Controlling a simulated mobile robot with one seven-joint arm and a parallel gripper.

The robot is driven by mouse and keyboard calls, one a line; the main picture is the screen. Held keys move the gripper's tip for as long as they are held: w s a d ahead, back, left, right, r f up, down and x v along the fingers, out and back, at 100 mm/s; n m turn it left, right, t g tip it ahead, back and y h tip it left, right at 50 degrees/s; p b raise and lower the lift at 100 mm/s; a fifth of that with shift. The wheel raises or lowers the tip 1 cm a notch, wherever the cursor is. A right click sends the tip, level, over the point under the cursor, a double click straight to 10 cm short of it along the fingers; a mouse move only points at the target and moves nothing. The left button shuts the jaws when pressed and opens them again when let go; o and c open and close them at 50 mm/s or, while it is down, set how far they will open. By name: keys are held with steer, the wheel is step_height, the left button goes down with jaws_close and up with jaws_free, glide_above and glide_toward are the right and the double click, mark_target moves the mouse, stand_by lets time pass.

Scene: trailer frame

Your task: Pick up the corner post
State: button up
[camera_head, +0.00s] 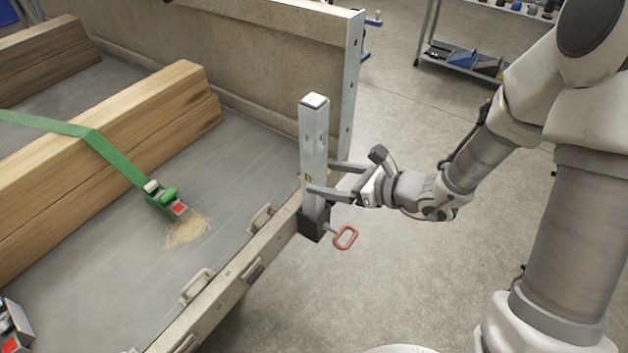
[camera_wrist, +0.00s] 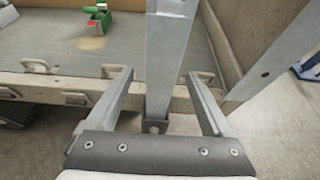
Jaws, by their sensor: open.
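The corner post (camera_head: 314,140) is a grey metal square tube with a pale top. It stands upright in a dark socket (camera_head: 314,224) at the trailer bed's near right corner. A red-handled pin (camera_head: 346,237) sticks out beside the socket. My gripper (camera_head: 325,180) reaches in from the right at the post's lower half, its fingers open. In the wrist view the post (camera_wrist: 168,60) rises between the two spread fingers (camera_wrist: 162,95), with a visible gap on each side. The post's top is out of the wrist view.
The trailer bed (camera_head: 250,150) has a side wall (camera_head: 220,50) behind the post and an end upright (camera_head: 351,80) close by. Wooden beams (camera_head: 120,120) lie under a green strap (camera_head: 115,158). Open floor (camera_head: 430,270) lies right of the trailer. A shelf (camera_head: 465,60) stands at the back.

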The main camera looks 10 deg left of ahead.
mark_target(303, 173)
steer(key=b+x, duration=0.1)
steer(key=x, duration=0.6)
steer(key=shift+w+a+b, duration=0.2)
steer(key=shift+w+b, duration=0.05)
steer(key=shift+b, duration=0.15)
jaws_close()
